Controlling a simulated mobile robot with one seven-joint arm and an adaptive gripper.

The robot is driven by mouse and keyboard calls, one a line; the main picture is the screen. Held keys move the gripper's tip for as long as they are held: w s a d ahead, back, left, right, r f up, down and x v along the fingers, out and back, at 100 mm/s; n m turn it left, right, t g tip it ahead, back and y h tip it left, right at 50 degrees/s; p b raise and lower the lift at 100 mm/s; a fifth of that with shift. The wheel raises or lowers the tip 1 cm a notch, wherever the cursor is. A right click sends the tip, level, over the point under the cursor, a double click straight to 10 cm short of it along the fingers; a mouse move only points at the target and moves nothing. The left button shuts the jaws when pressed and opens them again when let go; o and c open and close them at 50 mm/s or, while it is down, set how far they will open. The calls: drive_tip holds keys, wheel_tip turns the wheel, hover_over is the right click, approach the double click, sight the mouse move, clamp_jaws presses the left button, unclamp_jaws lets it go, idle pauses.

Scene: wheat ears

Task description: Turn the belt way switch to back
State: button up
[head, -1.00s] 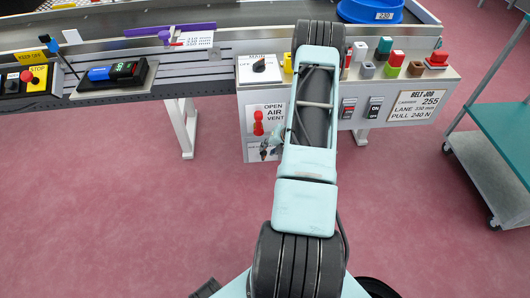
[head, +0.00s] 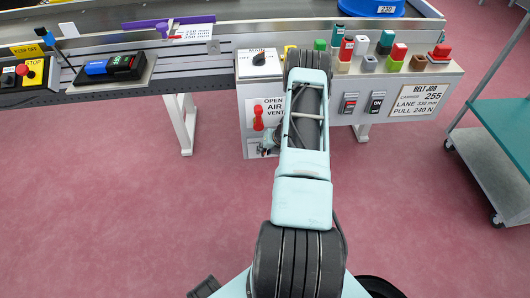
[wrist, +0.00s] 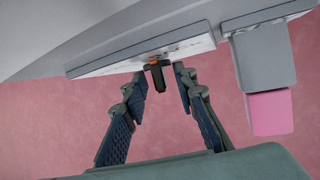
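A small black switch lever with an orange mark (wrist: 158,76) sticks out from a light panel (wrist: 140,60) in the wrist view. My gripper (wrist: 164,80) is open, with one finger on each side of the lever. The fingertips look close to it; I cannot tell whether they touch. No label reads beside the lever, so its marked position cannot be told. In the head view my gripper (head: 270,138) is partly hidden by my arm, at the console's lower left panel. That panel bears a red air vent handle (head: 258,118) and a small picture plate (head: 257,149) below it.
A stop box (head: 24,73) is at the left. A teal cart (head: 505,125) stands right. The red floor in front is clear.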

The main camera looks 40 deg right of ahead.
drive_tip(key=shift+w+f, duration=0.1)
drive_tip(key=shift+c, duration=0.6)
clamp_jaws()
drive_tip(key=shift+d+f+t+y+b, duration=0.2)
drive_tip(key=shift+t+y+b, duration=0.3)
drive_tip(key=shift+y+b, duration=0.3)
drive_tip(key=shift+r+m+b, duration=0.1)
drive_tip(key=shift+m+b, duration=0.2)
drive_tip(key=shift+b, duration=0.2)
drive_tip(key=shift+t+y, duration=0.3)
drive_tip(key=shift+r, duration=0.1)
drive_tip(key=shift+o, duration=0.6)
unclamp_jaws()
